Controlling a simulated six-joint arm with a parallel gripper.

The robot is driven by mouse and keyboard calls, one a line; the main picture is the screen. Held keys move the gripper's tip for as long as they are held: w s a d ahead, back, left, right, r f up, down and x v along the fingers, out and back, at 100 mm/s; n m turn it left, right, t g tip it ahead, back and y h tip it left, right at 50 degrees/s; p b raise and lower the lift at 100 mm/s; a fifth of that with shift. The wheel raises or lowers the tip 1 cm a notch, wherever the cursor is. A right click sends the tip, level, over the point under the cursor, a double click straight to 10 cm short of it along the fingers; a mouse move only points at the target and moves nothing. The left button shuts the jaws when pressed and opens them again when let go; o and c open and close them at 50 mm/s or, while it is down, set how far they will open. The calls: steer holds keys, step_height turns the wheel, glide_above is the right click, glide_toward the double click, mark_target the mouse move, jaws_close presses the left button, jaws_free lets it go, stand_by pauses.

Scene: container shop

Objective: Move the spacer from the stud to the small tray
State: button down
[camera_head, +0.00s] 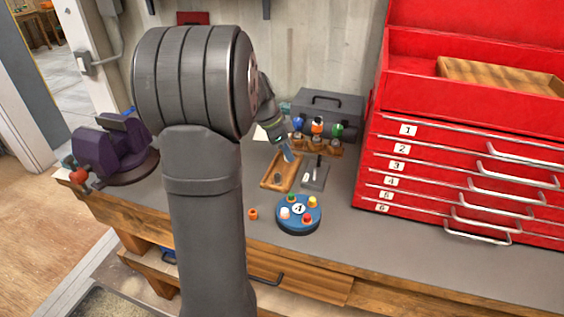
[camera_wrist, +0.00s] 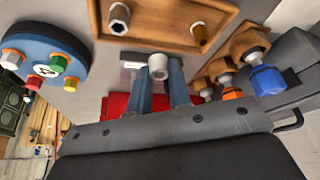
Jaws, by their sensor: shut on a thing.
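My gripper (camera_wrist: 160,82) is shut on a pale grey round spacer (camera_wrist: 158,62), held between its fingertips in the wrist view. In the head view my gripper (camera_head: 289,157) is over the back right part of the small wooden tray (camera_head: 268,184); the spacer is too small to make out there. The tray (camera_wrist: 160,31) holds a silver hex piece (camera_wrist: 119,18) and a brass piece (camera_wrist: 201,32). The grey plate (camera_head: 313,184) with a thin dark stud (camera_head: 318,163) lies right of the tray; the stud looks apart from my gripper. The spacer and fingers partly hide the plate in the wrist view.
A round blue holder (camera_head: 298,228) with several coloured pieces stands in front, and an orange ring (camera_head: 252,214) lies left of it. A wooden rack (camera_head: 328,152) with coloured-topped items and a grey toolbox (camera_head: 345,107) are behind. A red drawer cabinet (camera_head: 460,155) bounds the right.

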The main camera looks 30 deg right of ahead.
mark_target(287, 170)
steer(key=shift+w+a+f, duration=0.35)
steer(key=shift+w+f, duration=0.15)
steer(key=shift+w, duration=0.25)
steer(key=shift+f, duration=2)
steer(key=shift+f, duration=0.1)
steer(key=c, duration=1.3)
jaws_free()
steer(key=v, duration=1.2)
steer(key=shift+a, duration=0.1)
